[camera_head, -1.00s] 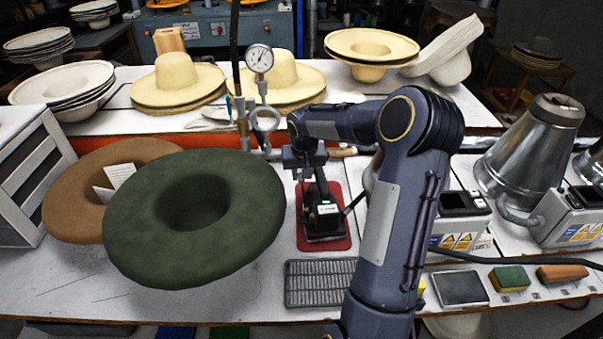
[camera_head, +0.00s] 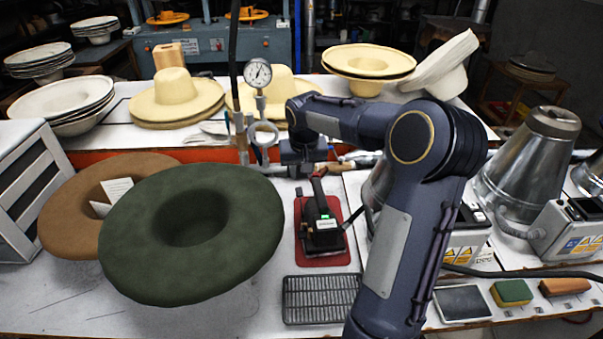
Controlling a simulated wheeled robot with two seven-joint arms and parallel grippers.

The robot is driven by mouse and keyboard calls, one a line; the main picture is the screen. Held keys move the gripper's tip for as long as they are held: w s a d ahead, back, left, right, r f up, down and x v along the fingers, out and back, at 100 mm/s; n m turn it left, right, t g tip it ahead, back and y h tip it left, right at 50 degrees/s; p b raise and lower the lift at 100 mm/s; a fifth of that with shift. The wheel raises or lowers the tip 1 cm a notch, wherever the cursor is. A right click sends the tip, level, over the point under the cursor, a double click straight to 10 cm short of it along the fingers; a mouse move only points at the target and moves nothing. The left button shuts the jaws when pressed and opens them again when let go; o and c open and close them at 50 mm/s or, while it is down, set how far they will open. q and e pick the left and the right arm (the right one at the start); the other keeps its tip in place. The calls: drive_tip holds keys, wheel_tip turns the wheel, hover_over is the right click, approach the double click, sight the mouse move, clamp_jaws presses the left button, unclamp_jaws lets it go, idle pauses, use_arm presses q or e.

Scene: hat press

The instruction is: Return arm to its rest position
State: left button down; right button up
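My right arm comes in from the bottom right and bends over the table. Its gripper (camera_head: 302,170) hangs at the middle, just behind and above a small black hand iron (camera_head: 320,226) with a red-and-black handle. The iron stands on a red mat (camera_head: 322,260). The gripper looks apart from the handle. Its fingers are small and dark, so I cannot tell whether they are open or shut. I see nothing carried in it. My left gripper is out of view.
A green hat (camera_head: 191,217) overlaps a brown hat (camera_head: 70,215) on the left. A gauge (camera_head: 257,73) on a pipe stands behind the gripper. A metal cone (camera_head: 530,160) stands right. A black grate (camera_head: 320,298) lies in front. Straw hats (camera_head: 175,95) fill the back table.

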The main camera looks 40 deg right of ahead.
idle(0.3)
drive_tip(key=s+a+r+n+t+y, duration=0.1)
drive_tip(key=s+a+r, duration=0.2)
drive_tip(key=s+a, duration=0.35)
drive_tip(key=s+a+r+n+t+y, duration=0.1)
drive_tip(key=s+a+r+n, duration=0.15)
drive_tip(key=s+a, duration=0.35)
drive_tip(key=s+a+f+n+t+y, duration=0.1)
drive_tip(key=s+a+f+y, duration=0.2)
drive_tip(key=s+a, duration=0.8)
drive_tip(key=shift+s+a+f, duration=0.15)
drive_tip(key=shift+a+f, duration=0.25)
drive_tip(key=shift+a, duration=0.45)
drive_tip(key=shift+n, duration=0.25)
